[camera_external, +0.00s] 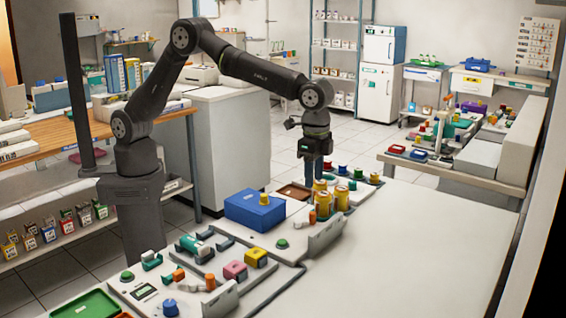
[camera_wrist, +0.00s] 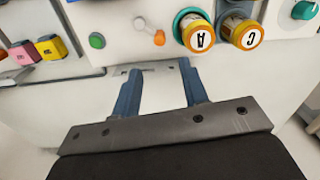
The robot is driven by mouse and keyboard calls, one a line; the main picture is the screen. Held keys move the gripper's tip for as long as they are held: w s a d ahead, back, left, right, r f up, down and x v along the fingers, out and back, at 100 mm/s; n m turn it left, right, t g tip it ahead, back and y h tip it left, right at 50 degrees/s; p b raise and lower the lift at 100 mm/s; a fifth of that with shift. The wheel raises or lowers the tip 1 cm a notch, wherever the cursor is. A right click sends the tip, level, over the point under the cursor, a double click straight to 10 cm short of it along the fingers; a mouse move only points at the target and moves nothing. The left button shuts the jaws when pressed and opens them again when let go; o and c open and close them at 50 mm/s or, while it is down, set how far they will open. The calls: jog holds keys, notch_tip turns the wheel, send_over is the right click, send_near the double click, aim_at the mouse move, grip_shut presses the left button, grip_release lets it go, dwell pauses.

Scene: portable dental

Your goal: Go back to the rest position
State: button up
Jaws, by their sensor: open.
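My gripper (camera_external: 313,172) hangs pointing down from the bent arm, above the far right part of the white dental unit. In the wrist view my gripper (camera_wrist: 160,82) shows two blue fingers spread apart with nothing between them. Below the fingers is a bare white surface. In the external view the yellow jars (camera_external: 323,203) stand just below the gripper.
A blue box (camera_external: 254,209) with a yellow knob sits on the unit left of the jars. Pink (camera_external: 235,270) and yellow (camera_external: 256,257) blocks lie nearer the front. A green tray (camera_external: 86,305) is at the lower left. The white table (camera_external: 420,250) at right is clear.

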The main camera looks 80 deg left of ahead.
notch_tip(320, 180, up, 6)
send_over(312, 213)
notch_tip(312, 213, down, 17)
jog(key=shift+w+f, duration=0.1)
jog(key=shift+f, duration=0.05)
jog(key=m, duration=0.1)
jog(key=d+m, duration=0.1)
jog(key=m, duration=0.1)
jog(key=shift+d, duration=0.15)
jog(key=m, duration=0.1)
jog(key=d+m, duration=0.1)
jog(key=m, duration=0.2)
jog(key=shift+s+d, duration=0.15)
jog(key=shift+s, duration=0.1)
notch_tip(312, 213, up, 10)
